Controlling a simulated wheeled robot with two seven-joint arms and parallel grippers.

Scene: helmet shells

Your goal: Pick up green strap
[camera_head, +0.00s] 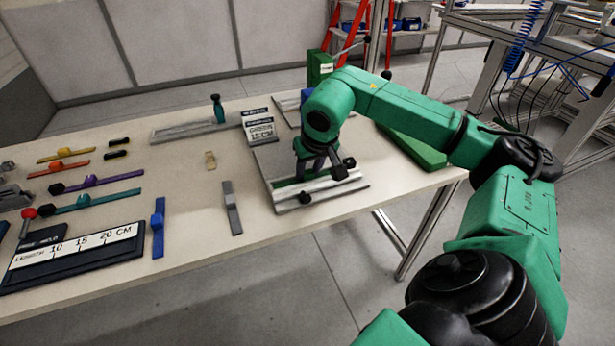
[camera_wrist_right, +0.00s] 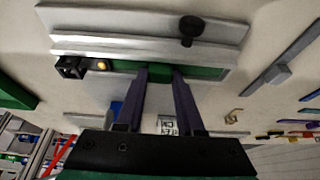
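My left gripper is not in view.
A sign reading green 15 cm (camera_head: 262,133) stands behind the fixture. A grey strap (camera_head: 231,208), a blue strap (camera_head: 158,228) and a length gauge board (camera_head: 75,256) lie to the left. A long green block (camera_head: 412,150) lies to the right. The table's front edge is close.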

